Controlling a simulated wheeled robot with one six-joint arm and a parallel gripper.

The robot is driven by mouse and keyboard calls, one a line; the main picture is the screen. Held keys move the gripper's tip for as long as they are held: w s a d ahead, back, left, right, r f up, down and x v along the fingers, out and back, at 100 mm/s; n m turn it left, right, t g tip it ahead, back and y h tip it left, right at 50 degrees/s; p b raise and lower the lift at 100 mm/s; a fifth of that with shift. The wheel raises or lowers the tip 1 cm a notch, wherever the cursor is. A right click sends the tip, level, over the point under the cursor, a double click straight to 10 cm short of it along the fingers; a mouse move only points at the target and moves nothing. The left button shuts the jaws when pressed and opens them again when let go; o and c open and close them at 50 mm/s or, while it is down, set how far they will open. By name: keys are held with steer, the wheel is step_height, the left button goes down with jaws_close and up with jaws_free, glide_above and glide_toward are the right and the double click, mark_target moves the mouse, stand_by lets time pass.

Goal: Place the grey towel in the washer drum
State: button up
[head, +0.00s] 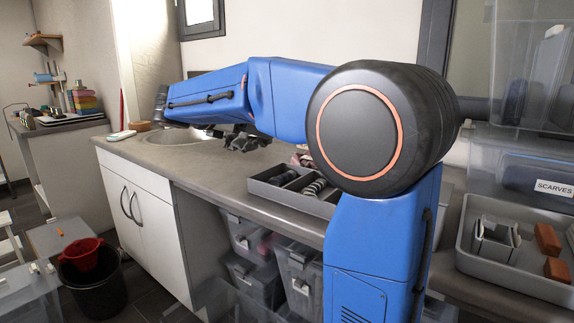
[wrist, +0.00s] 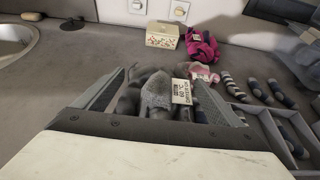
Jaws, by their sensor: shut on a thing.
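My gripper (wrist: 163,80) is shut on a grey cloth (wrist: 157,92), which looks like the grey towel. The cloth is bunched between the two fingers and carries a white printed tag (wrist: 181,91). In the head view the dark grey bundle (head: 241,143) hangs under my blue arm, over the counter near the sink. I cannot tell whether its lower part touches the counter. My gripper is mostly hidden there behind the arm. No washer or drum shows in either view.
The grey counter (head: 210,172) holds a round sink (head: 180,136) and a divided tray (head: 262,187) of rolled socks. A magenta cloth (wrist: 203,46) and a small box (wrist: 162,34) stand near the wall. A grey bin tray (head: 480,262) is at the right. A black bucket (head: 98,295) stands on the floor.

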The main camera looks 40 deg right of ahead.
mark_target(249, 152)
step_height(249, 152, down, 7)
steer(key=shift+d+r, duration=0.1)
step_height(249, 152, down, 2)
steer(key=shift+f, duration=0.1)
jaws_close()
steer(key=shift+f, duration=0.4)
steer(key=shift+c, duration=1.1)
jaws_free()
steer(key=o, duration=1.5)
steer(key=v, duration=1.1)
steer(key=shift+s+a+r, duration=0.15)
steer(key=shift+a+r, duration=0.1)
steer(key=shift+a, duration=0.3)
